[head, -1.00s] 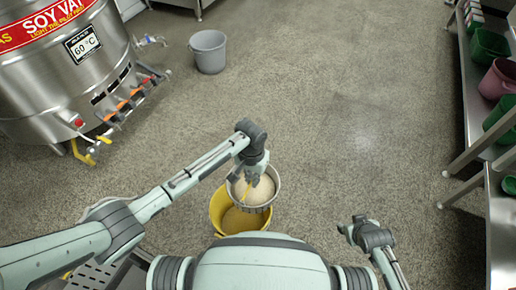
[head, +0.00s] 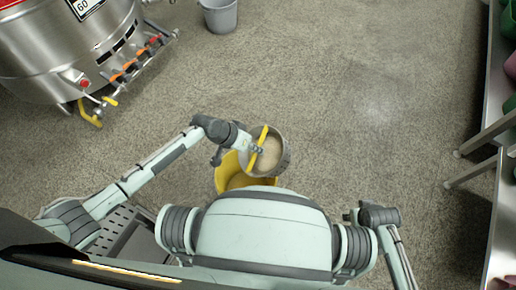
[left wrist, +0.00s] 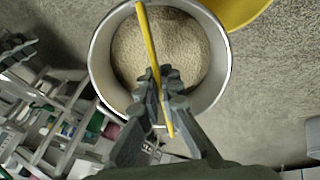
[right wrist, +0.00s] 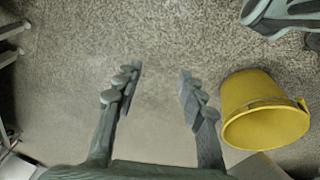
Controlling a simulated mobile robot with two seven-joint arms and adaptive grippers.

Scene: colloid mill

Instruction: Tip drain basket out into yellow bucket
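The drain basket (head: 286,160) is a metal pail with pale, grainy contents and a yellow bar handle (head: 258,146). It hangs above and slightly right of the yellow bucket (head: 227,172), looking somewhat tilted, its contents still inside. My left gripper (left wrist: 160,92) is shut on the yellow handle, across the basket's mouth (left wrist: 226,88). The bucket stands on the floor just in front of my body, partly hidden by the basket and my body. Its edge shows in the left wrist view (left wrist: 238,12). My right gripper (right wrist: 158,88) is open and empty, with the bucket (right wrist: 262,110) to its right.
A grey bucket (head: 219,16) stands on the floor at the back. A large steel kettle (head: 60,45) with valves is at the back left. A metal shelf (head: 498,95) with coloured containers runs along the right. The floor between is clear.

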